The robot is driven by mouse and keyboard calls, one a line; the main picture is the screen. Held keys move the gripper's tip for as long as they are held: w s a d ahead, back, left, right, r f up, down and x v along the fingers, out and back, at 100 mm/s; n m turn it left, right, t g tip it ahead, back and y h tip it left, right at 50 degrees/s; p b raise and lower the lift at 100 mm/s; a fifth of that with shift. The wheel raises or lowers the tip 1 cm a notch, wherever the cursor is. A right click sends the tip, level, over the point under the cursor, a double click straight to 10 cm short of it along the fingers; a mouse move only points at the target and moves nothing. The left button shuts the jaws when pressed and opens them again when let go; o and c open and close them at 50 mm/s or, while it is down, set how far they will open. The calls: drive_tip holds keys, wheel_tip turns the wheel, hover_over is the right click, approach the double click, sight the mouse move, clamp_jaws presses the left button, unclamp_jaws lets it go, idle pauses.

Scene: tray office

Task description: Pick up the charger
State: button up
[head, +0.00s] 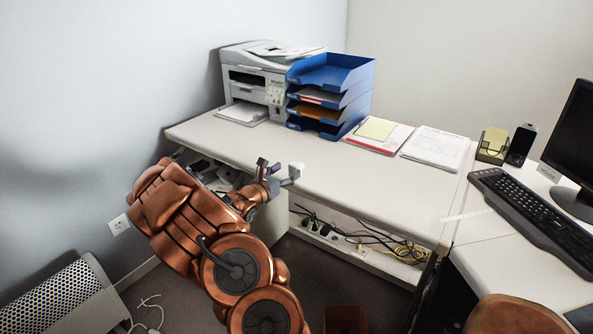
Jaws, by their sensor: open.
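A small white object (298,166), possibly the charger, sits on the white desk (350,182) near its front edge. It is too small to identify surely. My gripper (277,169) is open at the desk's front edge, with its fingers just left of the white object. I cannot tell whether they touch it. I see nothing held between the fingers. My copper-coloured arm hides part of the desk's front left.
A printer (257,80) and a blue letter tray stack (333,92) stand at the back left. Papers (435,147) lie to their right. A keyboard (535,212) and monitor (572,140) are at the right. Cables (375,242) run below the desk. The desk's middle is clear.

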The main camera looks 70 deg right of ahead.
sight(293, 168)
drive_tip(key=shift+s+x, duration=0.1)
drive_tip(key=shift+x, duration=1.25)
drive_tip(key=shift+s+x, duration=0.15)
drive_tip(key=shift+x, duration=1.15)
drive_tip(key=shift+f, duration=0.15)
drive_tip(key=c, duration=1.3)
